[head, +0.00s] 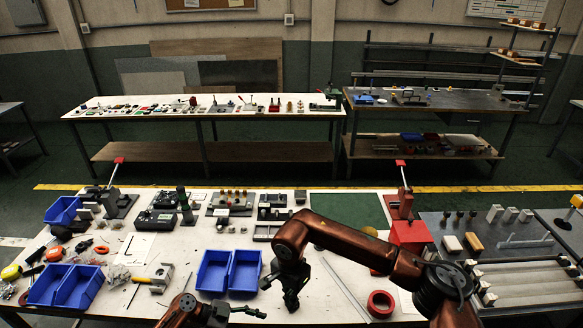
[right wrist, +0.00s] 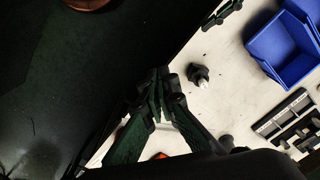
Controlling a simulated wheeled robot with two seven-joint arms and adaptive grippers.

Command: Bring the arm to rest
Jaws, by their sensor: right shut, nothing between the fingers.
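My right arm (head: 340,240) is copper-coloured and reaches in from the right over the near white table. Its dark gripper (head: 291,300) hangs over the table, to the right of two blue bins. In the right wrist view the fingers of this gripper (right wrist: 158,88) are together with nothing between them. My left arm (head: 185,312) shows only in part at the bottom edge of the head view. Its dark gripper (head: 245,312) points right, below the blue bins, and its fingers are too small and dark to read.
The blue bins (head: 245,272) stand left of my right gripper, and a red tape ring (head: 380,303) lies to its right. In the right wrist view a small dark part (right wrist: 199,74) lies beside the fingers. A red block (head: 410,235) stands at the table's right side.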

